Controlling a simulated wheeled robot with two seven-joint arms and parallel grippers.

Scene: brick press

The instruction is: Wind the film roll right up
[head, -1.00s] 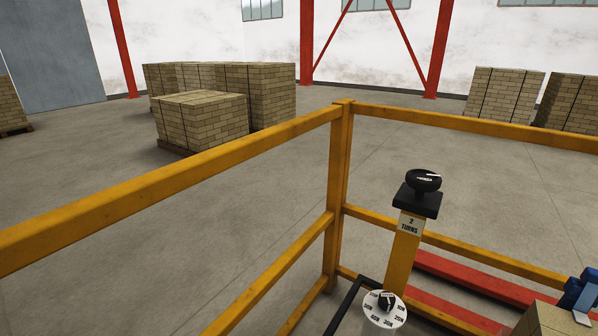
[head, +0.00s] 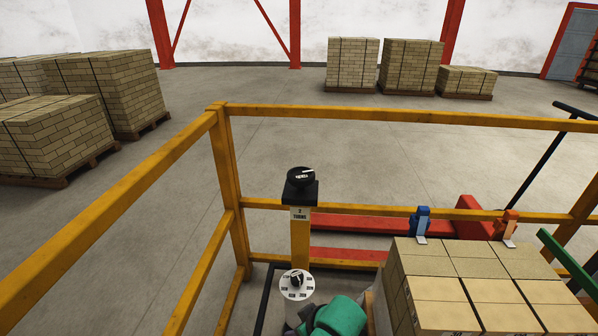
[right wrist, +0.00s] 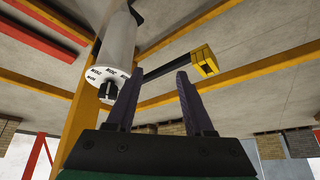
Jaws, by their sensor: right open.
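The film roll looks to be the white cylinder (right wrist: 120,38) under the round white dial (head: 297,285). The dial has a black knob and printed marks. The right wrist view, upside down, shows this dial and knob (right wrist: 107,88) close by. My right gripper (right wrist: 155,75) is open and empty, its two dark purple fingers apart; the knob is just left of them in the picture. A green part of my arm (head: 338,315) covers some of the roll in the head view. Beside the dial stands a yellow post (head: 300,245) with a "TURNS" label and a black round knob (head: 301,178) on top. My left gripper is not in view.
Orange guard rails (head: 400,119) enclose the corner. A brick stack (head: 460,265) stands at right, with a blue clamp (head: 422,222) and an orange clamp (head: 508,226) at its far edge. A black bar ends in a yellow-and-black block (right wrist: 204,60).

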